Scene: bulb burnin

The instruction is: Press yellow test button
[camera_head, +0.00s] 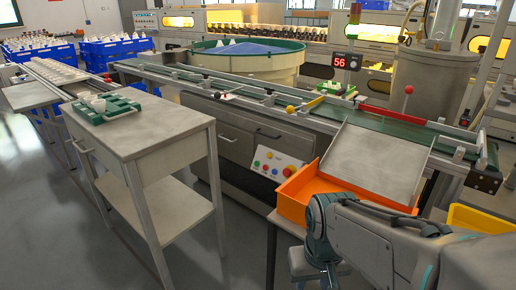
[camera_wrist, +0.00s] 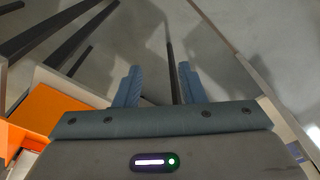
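A pale control panel (camera_head: 276,164) with several small coloured buttons is on the front of the conveyor cabinet in the head view. The buttons include green, yellow and red ones, too small to read any labels. A separate yellow ball-shaped knob (camera_head: 290,109) stands on the conveyor's near edge above the panel. My gripper (camera_wrist: 159,76) is open and empty in the wrist view, its two blue-grey fingers apart over grey floor. Neither the panel nor the yellow knob is recognisable in the wrist view. In the head view my arm is at the lower right, apart from the panel.
An orange bin (camera_head: 292,205) under a grey chute (camera_head: 374,162) is between my arm and the panel; orange also shows in the wrist view (camera_wrist: 48,112). A grey side table (camera_head: 150,133) with a green tray (camera_head: 104,108) stands left. Floor is clear at lower left.

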